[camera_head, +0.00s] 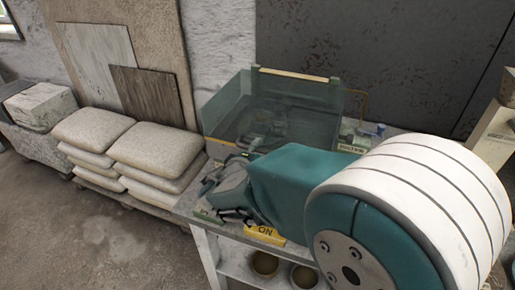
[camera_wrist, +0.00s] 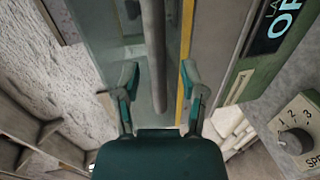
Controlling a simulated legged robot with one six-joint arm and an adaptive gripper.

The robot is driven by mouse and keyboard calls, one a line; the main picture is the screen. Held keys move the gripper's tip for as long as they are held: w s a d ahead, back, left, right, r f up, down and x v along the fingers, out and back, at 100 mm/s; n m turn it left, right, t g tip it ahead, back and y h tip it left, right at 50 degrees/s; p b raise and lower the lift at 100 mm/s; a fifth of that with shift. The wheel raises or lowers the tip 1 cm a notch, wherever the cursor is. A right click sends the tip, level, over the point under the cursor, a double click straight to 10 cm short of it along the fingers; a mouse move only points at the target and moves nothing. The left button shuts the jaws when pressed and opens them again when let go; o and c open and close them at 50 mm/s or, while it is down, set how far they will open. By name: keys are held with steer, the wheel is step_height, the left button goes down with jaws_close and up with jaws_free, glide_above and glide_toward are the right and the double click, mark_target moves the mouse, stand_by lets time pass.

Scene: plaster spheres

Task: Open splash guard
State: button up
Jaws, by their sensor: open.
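The splash guard (camera_head: 300,103) is a see-through greenish box with a pale strip along its back top edge. It stands on the workbench in the head view. My gripper (camera_head: 222,190) is low at the bench's left side, in front of the guard, partly hidden by my arm. In the wrist view my gripper (camera_wrist: 160,82) is open, with its two teal-grey fingers apart. A grey rod (camera_wrist: 155,60) runs between the fingers. I cannot tell whether it touches them or whether it belongs to the guard. A yellow strip (camera_wrist: 187,50) lies beside the right finger.
A yellow "ON" label (camera_head: 265,235) sits at the bench's front edge. A speed knob (camera_wrist: 297,130) and a dark lettered panel (camera_wrist: 275,28) are right in the wrist view. Stacked sacks (camera_head: 150,150) stand left of the bench. Round pots (camera_head: 265,264) are below it.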

steer(key=shift+w+d+f, duration=0.1)
steer(key=shift+w+d, duration=0.05)
steer(key=shift+w, duration=0.2)
jaws_close()
